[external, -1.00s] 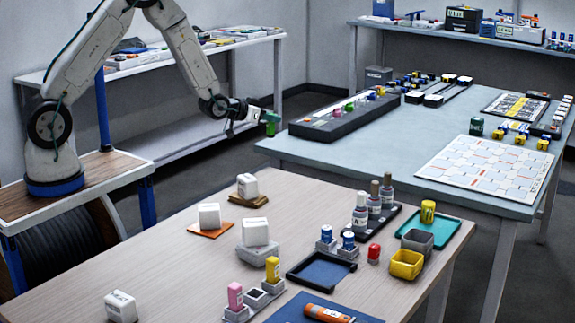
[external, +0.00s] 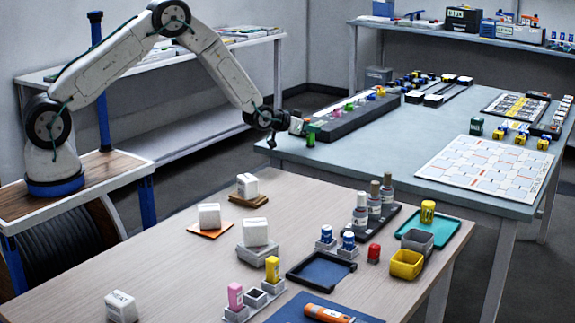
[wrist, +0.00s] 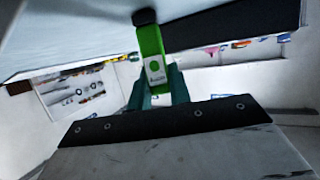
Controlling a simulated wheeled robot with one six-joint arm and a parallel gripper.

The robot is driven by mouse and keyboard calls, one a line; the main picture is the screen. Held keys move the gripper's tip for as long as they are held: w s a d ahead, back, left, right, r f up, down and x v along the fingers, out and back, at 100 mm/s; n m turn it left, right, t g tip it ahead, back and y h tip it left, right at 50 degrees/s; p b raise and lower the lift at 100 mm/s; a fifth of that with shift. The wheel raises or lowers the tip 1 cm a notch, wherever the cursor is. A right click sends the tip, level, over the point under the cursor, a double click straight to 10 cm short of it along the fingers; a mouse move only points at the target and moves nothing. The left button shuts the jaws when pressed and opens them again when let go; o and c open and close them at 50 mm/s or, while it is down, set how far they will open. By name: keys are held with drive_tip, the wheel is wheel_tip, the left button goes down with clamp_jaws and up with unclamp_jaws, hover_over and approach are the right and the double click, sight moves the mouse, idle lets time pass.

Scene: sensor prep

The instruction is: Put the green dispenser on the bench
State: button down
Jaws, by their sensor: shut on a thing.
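The green dispenser (external: 311,138) is held at the end of my arm, over the near-left corner of the blue-grey bench (external: 375,160). My gripper (external: 297,126) is shut on it. In the wrist view the dispenser (wrist: 150,45) shows a white label with a green dot and a dark end, between the teal fingers of my gripper (wrist: 157,88). The dark end points toward the bench surface (wrist: 75,35). I cannot tell whether it touches the bench.
A long dark rack (external: 350,118) with coloured items stands on the bench right beside the dispenser. A white patterned board (external: 485,168) lies farther right. Bare bench lies in front of the rack. The wooden table (external: 160,240) in front holds white blocks, bottles and trays.

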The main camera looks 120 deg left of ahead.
drive_tip(key=shift+f, duration=0.15)
drive_tip(key=c, duration=1.3)
unclamp_jaws()
drive_tip(key=shift+r, duration=0.25)
drive_tip(key=shift+s+d+r, duration=0.1)
drive_tip(key=shift+d, duration=0.25)
drive_tip(key=v, duration=1.1)
drive_tip(key=shift+d, duration=0.1)
